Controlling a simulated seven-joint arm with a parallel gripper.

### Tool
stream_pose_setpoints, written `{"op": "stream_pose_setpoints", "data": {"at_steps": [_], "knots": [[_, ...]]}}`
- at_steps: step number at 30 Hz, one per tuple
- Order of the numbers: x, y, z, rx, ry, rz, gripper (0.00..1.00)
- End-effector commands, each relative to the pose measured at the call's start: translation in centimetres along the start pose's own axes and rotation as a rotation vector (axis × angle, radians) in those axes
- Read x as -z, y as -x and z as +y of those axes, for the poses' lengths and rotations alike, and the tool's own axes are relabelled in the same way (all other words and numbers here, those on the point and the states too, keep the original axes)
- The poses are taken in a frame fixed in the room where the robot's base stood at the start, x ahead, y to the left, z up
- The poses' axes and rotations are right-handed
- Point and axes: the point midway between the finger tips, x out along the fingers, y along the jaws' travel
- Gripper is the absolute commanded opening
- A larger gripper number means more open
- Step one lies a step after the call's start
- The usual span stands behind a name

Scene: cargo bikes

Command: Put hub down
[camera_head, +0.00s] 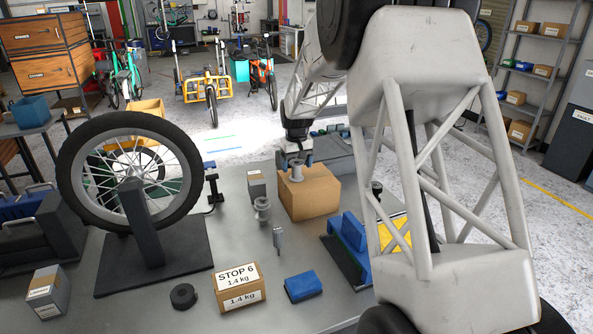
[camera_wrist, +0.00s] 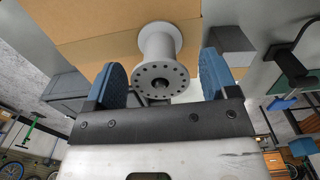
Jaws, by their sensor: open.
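A grey metal hub (camera_head: 297,174) with a flange at each end stands on top of a plain cardboard box (camera_head: 312,199). In the wrist view the hub (camera_wrist: 159,60) shows its drilled flange toward me, with the cardboard (camera_wrist: 90,35) behind it. My gripper (camera_head: 295,160) is just above the hub, with its blue fingers apart. In the wrist view my gripper (camera_wrist: 163,82) has one finger on each side of the hub, with visible gaps. A second similar spool-shaped grey part (camera_head: 262,210) stands on the bench left of the box.
A wheel (camera_head: 75,205) on a dark stand fills the bench's left. Nearby are a small grey box (camera_head: 256,186), a STOP 6 carton (camera_head: 239,289), a black ring (camera_head: 184,296), a blue block (camera_head: 302,286) and a blue-jawed fixture (camera_head: 347,237). Bare bench lies between them.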

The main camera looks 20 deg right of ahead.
Motion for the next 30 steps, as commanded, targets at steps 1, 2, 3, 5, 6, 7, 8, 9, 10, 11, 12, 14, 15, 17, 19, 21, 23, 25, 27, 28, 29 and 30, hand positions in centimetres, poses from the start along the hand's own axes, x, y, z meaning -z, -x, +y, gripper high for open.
{"op": "stream_pose_setpoints", "data": {"at_steps": [1, 2, 3, 5, 6, 7, 8, 9, 10, 11, 12, 14, 15, 17, 19, 21, 23, 25, 27, 28, 29, 30], "knots": [[0.1, 0.8, 0.0, 0.0, 0.0, 0.002, 0.79], [0.1, 1.3, 0.0, 0.0, 0.0, 0.002, 0.79], [0.0, 1.9, 0.0, 0.0, 0.0, 0.002, 0.79], [0.0, 2.9, 0.0, 0.0, 0.0, 0.002, 0.79], [0.0, 3.5, 0.0, 0.0, 0.0, 0.001, 0.79], [0.0, 4.0, 0.0, 0.0, 0.0, 0.001, 0.79], [0.0, 4.5, 0.0, 0.0, 0.0, 0.001, 0.79], [0.0, 5.2, 0.0, 0.0, 0.0, 0.002, 0.79], [0.0, 5.6, 0.0, 0.0, 0.0, 0.001, 0.79], [0.0, 6.1, 0.0, 0.0, 0.0, 0.001, 0.79], [0.0, 6.6, 0.0, 0.0, 0.0, 0.001, 0.79], [0.0, 7.3, 0.0, 0.0, 0.0, 0.001, 0.79], [0.0, 7.7, 0.0, 0.0, 0.0, 0.0, 0.79], [0.0, 8.2, 0.0, 0.0, 0.0, 0.0, 0.79], [0.0, 8.7, 0.0, 0.0, 0.0, 0.0, 0.79], [0.0, 9.0, 0.0, 0.0, 0.0, 0.0, 0.79], [0.0, 9.1, 0.0, 0.0, 0.0, 0.0, 0.79], [0.0, 9.2, 0.0, 0.0, 0.0, -0.001, 0.79], [0.0, 9.2, 0.0, 0.0, 0.0, -0.001, 0.79], [0.0, 9.2, 0.0, 0.0, 0.0, -0.001, 0.79], [0.0, 9.2, 0.0, 0.0, 0.0, -0.001, 0.79], [0.0, 9.2, 0.0, 0.0, 0.0, -0.001, 0.79]]}}
